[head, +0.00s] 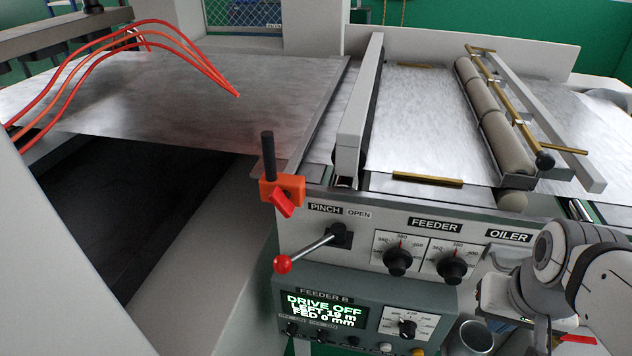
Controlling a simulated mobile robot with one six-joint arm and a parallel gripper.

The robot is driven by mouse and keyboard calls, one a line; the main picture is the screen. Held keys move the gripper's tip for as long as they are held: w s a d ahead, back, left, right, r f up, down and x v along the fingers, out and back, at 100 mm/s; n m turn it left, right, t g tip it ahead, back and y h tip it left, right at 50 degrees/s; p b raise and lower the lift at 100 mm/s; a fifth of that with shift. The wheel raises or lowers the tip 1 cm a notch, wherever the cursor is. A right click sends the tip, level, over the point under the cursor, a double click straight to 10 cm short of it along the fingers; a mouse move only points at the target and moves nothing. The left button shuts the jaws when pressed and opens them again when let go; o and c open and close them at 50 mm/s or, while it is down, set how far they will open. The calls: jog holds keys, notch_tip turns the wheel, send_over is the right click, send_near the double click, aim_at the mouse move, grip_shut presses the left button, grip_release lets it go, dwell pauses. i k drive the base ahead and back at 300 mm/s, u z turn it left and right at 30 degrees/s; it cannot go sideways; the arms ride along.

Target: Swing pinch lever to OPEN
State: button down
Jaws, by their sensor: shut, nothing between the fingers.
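The pinch lever (308,254) is a metal rod with a red ball knob (283,264) at its end. It comes out of a black pivot (340,235) on the grey front panel and points left and slightly down. The PINCH label (324,209) is above the lever, and the OPEN label (359,215) is just right of it, above the pivot. My arm's white and grey links show at the lower right, well to the right of the lever and apart from it. I cannot make out my gripper's fingers in this view.
Two FEEDER dials (398,260) sit right of the lever. An orange bracket with a black post (268,155) stands above the lever at the panel's left corner. The control box (322,305) below reads DRIVE OFF. Orange cables (165,35) hang at upper left. Space left of the knob looks clear.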

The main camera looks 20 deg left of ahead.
aim_at(282, 263)
jog(key=u, duration=0.95)
jog(key=k, duration=0.6)
jog(key=u, duration=0.4)
jog(key=i, duration=0.5)
jog(key=u, duration=0.1)
